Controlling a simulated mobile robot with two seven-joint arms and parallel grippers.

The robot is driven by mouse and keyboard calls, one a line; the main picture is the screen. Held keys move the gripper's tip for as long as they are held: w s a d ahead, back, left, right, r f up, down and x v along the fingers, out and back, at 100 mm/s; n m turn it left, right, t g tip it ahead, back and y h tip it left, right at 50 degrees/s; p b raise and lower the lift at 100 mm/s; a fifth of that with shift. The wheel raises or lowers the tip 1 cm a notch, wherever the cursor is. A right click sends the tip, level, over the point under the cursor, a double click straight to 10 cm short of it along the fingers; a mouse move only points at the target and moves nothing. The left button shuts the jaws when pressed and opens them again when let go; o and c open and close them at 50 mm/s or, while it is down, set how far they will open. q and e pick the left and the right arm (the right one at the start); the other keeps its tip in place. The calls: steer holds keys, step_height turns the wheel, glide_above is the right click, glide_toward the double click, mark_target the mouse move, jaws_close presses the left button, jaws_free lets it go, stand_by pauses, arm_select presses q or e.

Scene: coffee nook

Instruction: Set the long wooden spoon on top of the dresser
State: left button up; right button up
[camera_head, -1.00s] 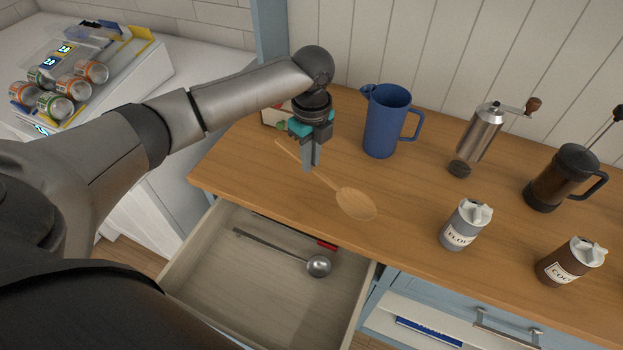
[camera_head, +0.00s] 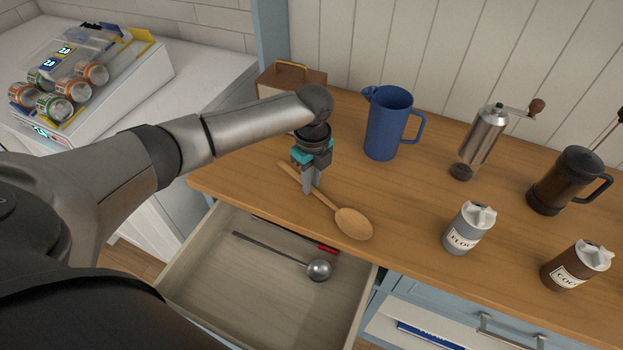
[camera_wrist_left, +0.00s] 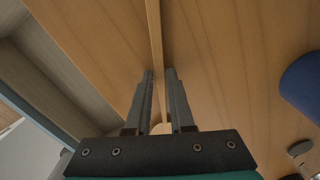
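The long wooden spoon (camera_head: 354,223) is at the dresser top (camera_head: 420,215), near its front left edge. Its bowl points to the front right and its handle to the back left. I cannot tell if it touches the wood or hangs just above. My left gripper (camera_head: 308,190) points down with its fingers on both sides of the handle. In the left wrist view the handle (camera_wrist_left: 155,35) runs between the close-set fingers (camera_wrist_left: 160,85), which look shut on it. My right gripper is not in view.
A blue jug (camera_head: 385,125), a coffee grinder (camera_head: 482,138), a French press (camera_head: 562,180), a flour canister (camera_head: 468,227) and a cocoa canister (camera_head: 574,265) stand on the dresser. A wooden box (camera_head: 300,78) is behind my arm. The open drawer (camera_head: 225,290) below holds a ladle (camera_head: 318,270).

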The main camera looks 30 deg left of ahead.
arm_select(q)
steer(key=o, duration=0.3)
steer(key=shift+o, duration=0.2)
step_height(320, 180, up, 12)
steer(key=p, duration=0.2)
steer(key=shift+r, duration=0.2)
steer(key=shift+d, duration=0.1)
